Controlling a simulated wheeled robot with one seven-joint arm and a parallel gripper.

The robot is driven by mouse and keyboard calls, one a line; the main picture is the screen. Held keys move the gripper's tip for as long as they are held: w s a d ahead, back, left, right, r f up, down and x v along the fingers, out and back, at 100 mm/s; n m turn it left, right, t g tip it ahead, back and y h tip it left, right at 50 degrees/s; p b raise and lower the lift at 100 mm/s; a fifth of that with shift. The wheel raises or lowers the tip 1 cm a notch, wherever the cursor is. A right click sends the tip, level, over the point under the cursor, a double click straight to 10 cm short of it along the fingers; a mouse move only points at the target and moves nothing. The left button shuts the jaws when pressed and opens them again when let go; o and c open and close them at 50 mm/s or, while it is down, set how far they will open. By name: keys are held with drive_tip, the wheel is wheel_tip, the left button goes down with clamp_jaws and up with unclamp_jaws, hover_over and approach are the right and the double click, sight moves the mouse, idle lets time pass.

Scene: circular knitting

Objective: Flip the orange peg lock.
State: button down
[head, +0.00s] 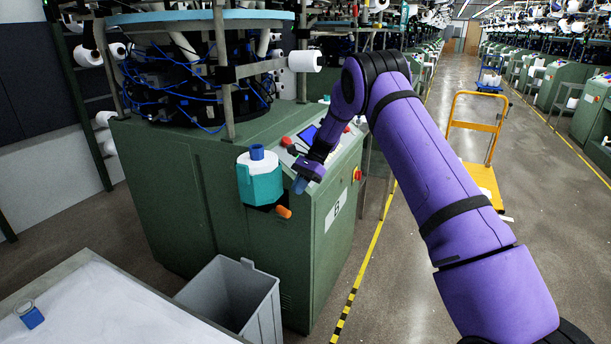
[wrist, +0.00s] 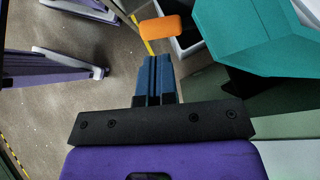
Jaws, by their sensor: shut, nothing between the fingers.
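The orange peg lock (head: 284,211) is a short rounded piece sticking out at the lower right of the teal holder (head: 262,186) on the green machine's corner. In the wrist view the orange lock (wrist: 166,27) lies just beyond my fingertips, with the teal holder (wrist: 265,35) to its right. My gripper (head: 298,187) has blue fingers pointing down, a little above and right of the lock. In the wrist view my gripper (wrist: 158,60) is shut and empty, with a small gap in the picture between its tips and the lock. Whether they touch is unclear.
The green machine (head: 190,200) stands behind the holder, with a control panel (head: 308,137) near my wrist. A grey bin (head: 235,295) stands on the floor below. A white-topped table (head: 100,310) is at lower left. A yellow cart (head: 483,180) stands in the aisle.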

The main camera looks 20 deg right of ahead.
drive_tip(key=shift+x, duration=2.7)
drive_tip(key=shift+a, duration=0.1)
